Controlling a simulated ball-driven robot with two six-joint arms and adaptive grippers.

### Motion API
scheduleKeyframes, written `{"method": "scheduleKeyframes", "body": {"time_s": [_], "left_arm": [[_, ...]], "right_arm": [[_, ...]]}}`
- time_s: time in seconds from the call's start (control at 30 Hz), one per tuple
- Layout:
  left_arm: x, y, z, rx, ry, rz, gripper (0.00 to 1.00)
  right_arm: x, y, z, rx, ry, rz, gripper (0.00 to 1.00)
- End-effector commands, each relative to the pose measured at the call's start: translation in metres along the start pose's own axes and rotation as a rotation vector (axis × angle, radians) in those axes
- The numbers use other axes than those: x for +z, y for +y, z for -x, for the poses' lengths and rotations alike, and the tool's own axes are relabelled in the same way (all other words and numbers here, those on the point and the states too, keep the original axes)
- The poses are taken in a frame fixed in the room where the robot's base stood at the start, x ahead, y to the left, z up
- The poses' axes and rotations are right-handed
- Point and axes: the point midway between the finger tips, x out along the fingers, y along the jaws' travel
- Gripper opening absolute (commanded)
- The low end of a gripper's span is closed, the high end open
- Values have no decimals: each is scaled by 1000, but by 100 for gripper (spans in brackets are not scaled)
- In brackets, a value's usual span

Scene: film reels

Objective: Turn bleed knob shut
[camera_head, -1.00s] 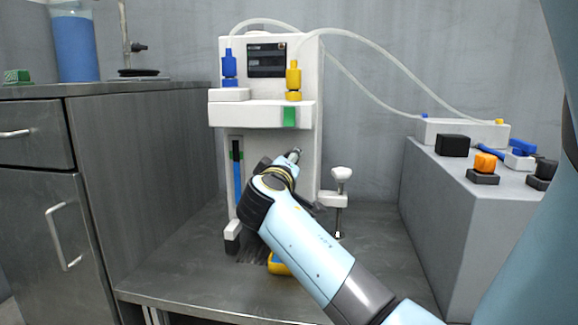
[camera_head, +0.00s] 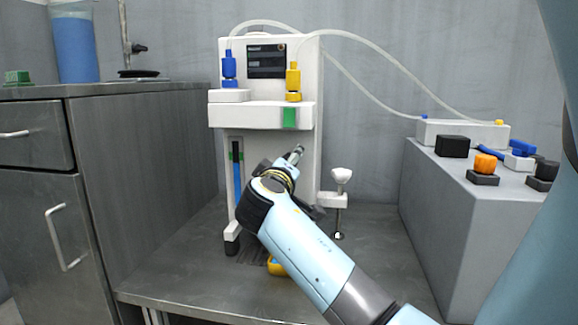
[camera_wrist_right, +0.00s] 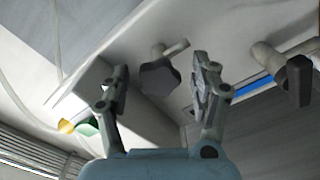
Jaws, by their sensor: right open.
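A dark lobed knob (camera_wrist_right: 160,78), which looks like the bleed knob, sits on a short shaft with a pale stub above it in the right wrist view. My right gripper (camera_wrist_right: 159,68) is open, with one finger on each side of this knob. A clear gap shows on the left; I cannot tell whether the right finger touches it. In the head view my right arm reaches in front of the white machine (camera_head: 220,115), and its forearm hides the knob and most of the gripper. My left gripper is not in view.
A black handle (camera_wrist_right: 299,82) on a pale shaft stands right of the fingers. A white-topped clamp screw (camera_head: 341,176) projects from the machine's right side. A grey block (camera_head: 450,220) with several coloured parts stands at right, a cabinet (camera_head: 140,150) at left.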

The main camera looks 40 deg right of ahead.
Motion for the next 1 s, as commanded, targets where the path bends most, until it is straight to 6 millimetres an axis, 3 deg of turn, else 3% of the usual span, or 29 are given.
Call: {"method": "scheduleKeyframes", "body": {"time_s": [0.4,1.0], "left_arm": [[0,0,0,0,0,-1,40],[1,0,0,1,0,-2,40]], "right_arm": [[1,-2,65,-4,-3,-1,63],[1,-1,71,-1,-2,0,63]]}}
